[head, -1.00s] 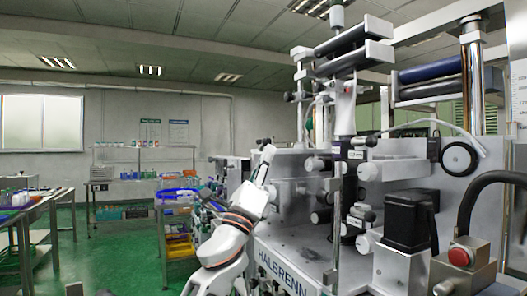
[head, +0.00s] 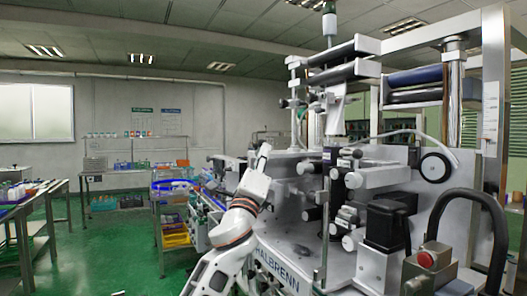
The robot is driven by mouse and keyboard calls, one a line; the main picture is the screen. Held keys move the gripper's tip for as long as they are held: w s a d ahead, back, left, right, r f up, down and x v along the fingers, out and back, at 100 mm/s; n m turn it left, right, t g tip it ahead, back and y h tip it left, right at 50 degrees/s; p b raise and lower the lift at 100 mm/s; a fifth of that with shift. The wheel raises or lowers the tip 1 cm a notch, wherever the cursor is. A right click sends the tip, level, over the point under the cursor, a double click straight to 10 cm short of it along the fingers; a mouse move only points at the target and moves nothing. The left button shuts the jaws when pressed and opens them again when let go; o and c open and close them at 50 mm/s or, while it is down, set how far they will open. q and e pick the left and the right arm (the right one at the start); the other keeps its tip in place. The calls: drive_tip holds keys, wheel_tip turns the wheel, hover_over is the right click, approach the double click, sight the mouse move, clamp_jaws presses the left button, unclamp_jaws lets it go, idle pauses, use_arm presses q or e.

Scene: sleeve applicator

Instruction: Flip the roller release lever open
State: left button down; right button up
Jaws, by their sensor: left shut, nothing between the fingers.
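The sleeve applicator (head: 300,252) is a grey machine filling the right half of the head view, with silver rollers (head: 377,178) and black-capped parts at its middle. I cannot tell for sure which small part is the roller release lever, or whether it is open. My left arm rises from the bottom in front of the machine's left end. My left gripper (head: 265,148) points up, is shut and empty, and shows small in front of the machine. I cannot tell if it touches anything. My right gripper is not in view.
A red push button (head: 427,258) on a grey box and a thick black hose (head: 497,225) are at the lower right. Carts with blue and orange bins (head: 174,240) stand left of the machine. The green floor (head: 100,255) is clear at the lower left.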

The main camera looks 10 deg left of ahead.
use_arm(q)
drive_tip(key=r, duration=0.1)
drive_tip(key=r+p, duration=0.1)
drive_tip(key=r, duration=0.1)
drive_tip(key=shift+w+a+r+p, duration=0.15)
drive_tip(key=shift+w+a+p, duration=0.15)
drive_tip(key=shift+w, duration=0.1)
drive_tip(key=shift+w+a+r, duration=0.15)
drive_tip(key=shift+w+r, duration=0.15)
drive_tip(key=shift+r, duration=0.05)
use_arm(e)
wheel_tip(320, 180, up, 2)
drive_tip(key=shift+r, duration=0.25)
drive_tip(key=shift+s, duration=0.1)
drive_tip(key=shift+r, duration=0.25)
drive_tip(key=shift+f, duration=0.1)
use_arm(q)
approach(263, 141)
drive_tip(key=s, duration=0.2)
drive_tip(key=shift+s+a+f, duration=0.2)
drive_tip(key=shift+s+a, duration=0.05)
drive_tip(key=shift+s, duration=0.1)
